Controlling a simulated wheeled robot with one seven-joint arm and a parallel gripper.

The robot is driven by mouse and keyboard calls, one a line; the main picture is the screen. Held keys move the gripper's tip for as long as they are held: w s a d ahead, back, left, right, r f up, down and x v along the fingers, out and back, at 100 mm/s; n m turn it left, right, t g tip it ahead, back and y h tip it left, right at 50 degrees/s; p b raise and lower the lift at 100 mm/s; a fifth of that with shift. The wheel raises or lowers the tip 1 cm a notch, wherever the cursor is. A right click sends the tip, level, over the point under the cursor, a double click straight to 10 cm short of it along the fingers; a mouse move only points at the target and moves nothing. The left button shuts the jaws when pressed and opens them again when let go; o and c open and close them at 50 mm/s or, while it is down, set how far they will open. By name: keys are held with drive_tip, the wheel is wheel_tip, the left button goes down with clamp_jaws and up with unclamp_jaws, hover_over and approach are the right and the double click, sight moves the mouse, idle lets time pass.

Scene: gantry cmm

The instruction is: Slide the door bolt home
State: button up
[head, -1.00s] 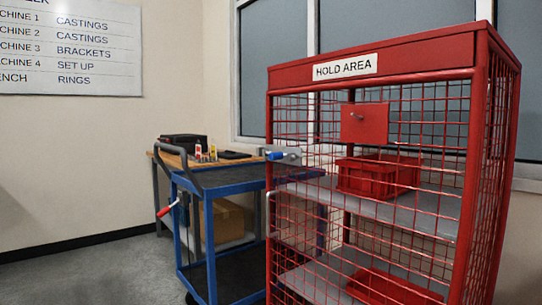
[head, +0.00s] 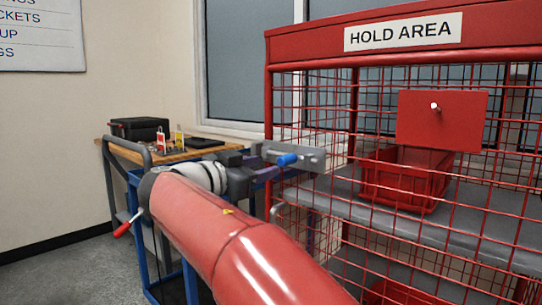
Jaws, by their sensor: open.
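My gripper (head: 262,170), dark grey at the end of my red and white arm, is open just left of the knob, near the plate's left end. In this view it overlaps that end. I cannot tell if the fingers touch the knob. The fingertips are small and partly lost against the dark trolley behind, and the bolt's rod is not clearly visible.
The cage (head: 268,100) bears a "HOLD AREA" sign (head: 403,31) and a red plate (head: 441,121) on its front mesh. A red bin (head: 405,185) sits on a grey shelf inside. Behind my arm are a blue trolley (head: 190,283) and a wooden bench (head: 150,154) holding a black case (head: 139,128).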

sight(280, 162)
drive_tip(key=p+x, duration=0.1)
drive_tip(key=x, duration=0.6)
drive_tip(key=shift+w+d+p, duration=0.15)
drive_tip(key=shift+d+p, duration=0.15)
drive_tip(key=shift+p, duration=0.1)
clamp_jaws()
